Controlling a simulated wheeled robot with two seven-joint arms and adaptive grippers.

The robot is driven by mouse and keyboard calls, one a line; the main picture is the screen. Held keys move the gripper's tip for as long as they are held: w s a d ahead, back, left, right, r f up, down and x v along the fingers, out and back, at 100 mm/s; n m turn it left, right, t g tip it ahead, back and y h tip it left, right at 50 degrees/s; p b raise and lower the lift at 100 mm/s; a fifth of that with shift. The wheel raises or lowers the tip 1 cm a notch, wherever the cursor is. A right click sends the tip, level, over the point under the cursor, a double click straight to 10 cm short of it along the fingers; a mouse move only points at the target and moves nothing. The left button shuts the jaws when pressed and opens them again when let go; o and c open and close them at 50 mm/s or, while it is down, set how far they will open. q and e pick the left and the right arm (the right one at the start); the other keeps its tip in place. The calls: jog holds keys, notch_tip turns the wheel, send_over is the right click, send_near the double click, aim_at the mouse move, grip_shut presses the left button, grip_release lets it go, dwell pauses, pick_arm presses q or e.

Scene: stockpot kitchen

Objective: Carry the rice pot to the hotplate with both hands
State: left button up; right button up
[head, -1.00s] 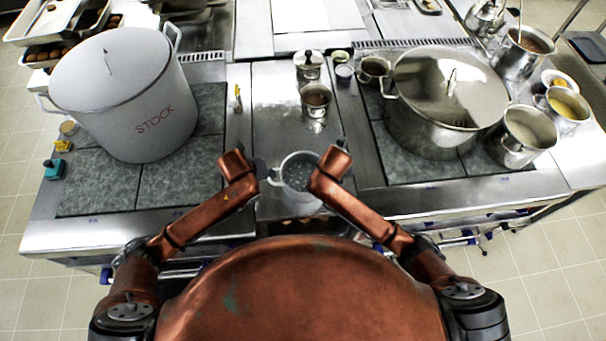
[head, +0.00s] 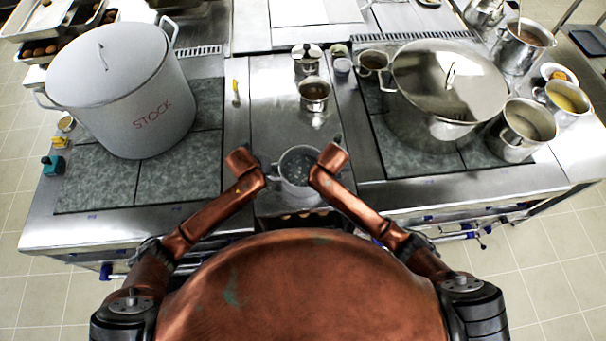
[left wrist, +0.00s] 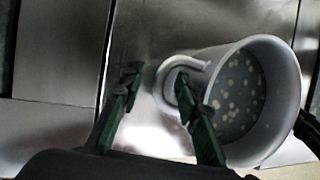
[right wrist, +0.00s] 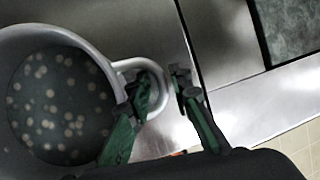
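The rice pot (head: 299,188) is a small light-grey pot with two side handles, holding cloudy liquid with pale specks. It stands upright near the front of the steel strip between two tiled cooking surfaces. My left gripper (left wrist: 160,100) is open at one handle (left wrist: 163,78), one finger inside the loop and the other apart outside it. My right gripper (right wrist: 163,95) is open at the opposite handle (right wrist: 130,65) in the same way. In the head view my wrists partly hide the fingers and handles. Grey tiled hotplate surfaces lie at left (head: 180,180) and right (head: 405,163).
A tall STOCK pot (head: 120,90) covers the back of the left tiles; their front is bare. A lidded steel pot (head: 425,110) covers much of the right tiles. A small dark-filled pot (head: 314,92) stands behind the rice pot. More pots (head: 527,125) stand at right.

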pick_arm(q)
jog(key=shift+w+d+f, duration=0.1)
jog(key=shift+w+f, duration=0.05)
jog(key=shift+f, duration=0.35)
pick_arm(e)
jog(key=shift+w+d+f, duration=0.1)
jog(key=shift+w+f, duration=0.1)
jog(key=shift+f, duration=0.3)
pick_arm(q)
jog(key=shift+c, duration=0.5)
pick_arm(e)
jog(key=shift+c, duration=0.7)
pick_arm(q)
jog(key=c, duration=0.5)
pick_arm(e)
grip_shut()
pick_arm(q)
grip_shut()
jog(key=shift+w+r, duration=0.1)
pick_arm(e)
jog(key=shift+d+r, duration=0.1)
